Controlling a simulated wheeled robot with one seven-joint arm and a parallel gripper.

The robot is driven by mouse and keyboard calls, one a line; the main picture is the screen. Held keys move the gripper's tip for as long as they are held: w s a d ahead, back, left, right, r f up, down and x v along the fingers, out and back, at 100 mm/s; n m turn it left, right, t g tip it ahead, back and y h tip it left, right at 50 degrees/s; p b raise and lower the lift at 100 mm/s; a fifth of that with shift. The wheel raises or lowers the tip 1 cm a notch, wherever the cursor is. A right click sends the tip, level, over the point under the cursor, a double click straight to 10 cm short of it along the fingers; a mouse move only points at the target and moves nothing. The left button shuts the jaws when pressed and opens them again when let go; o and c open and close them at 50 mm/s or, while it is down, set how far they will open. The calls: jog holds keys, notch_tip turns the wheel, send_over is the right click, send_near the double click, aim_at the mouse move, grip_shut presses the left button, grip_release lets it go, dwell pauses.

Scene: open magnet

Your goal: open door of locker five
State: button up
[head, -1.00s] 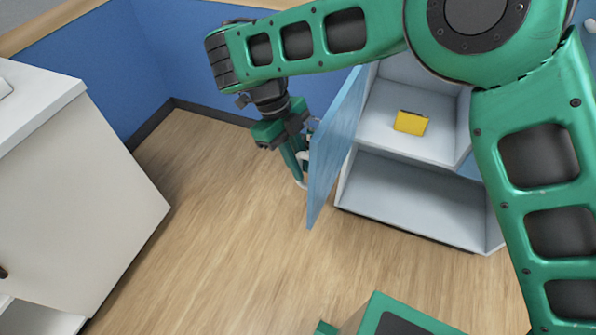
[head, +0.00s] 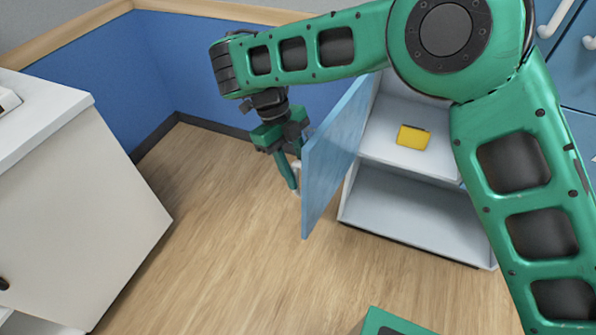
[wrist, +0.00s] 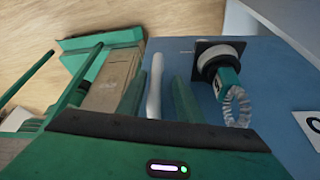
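The blue locker door (head: 335,150) stands swung wide open from the left side of a pale locker compartment (head: 400,150); the head view shows its inner face. My gripper (head: 296,187) is at the door's outer side, partly hidden behind its free edge. In the wrist view, the white handle (wrist: 155,85) on the door's outer face (wrist: 275,75) stands between the two green fingers of my gripper (wrist: 158,92). A narrow gap shows beside the handle, so the fingers look open around it. A lock with a green key and clear coil (wrist: 228,82) sits beside the handle.
A yellow object (head: 413,137) lies on the upper shelf inside the locker. A white cabinet (head: 80,210) stands at the left, with bare wooden floor (head: 215,240) between. A blue wall (head: 190,65) is behind my arm. More blue doors with white handles (head: 560,15) show upper right.

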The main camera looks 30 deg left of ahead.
jog(key=shift+s, duration=0.2)
jog(key=shift+a+r, duration=0.1)
jog(key=shift+a, duration=0.05)
jog(key=v, duration=1)
jog(key=shift+r, duration=0.2)
jog(key=shift+w+a, duration=0.1)
jog(key=shift+w, duration=0.05)
dwell(0.4)
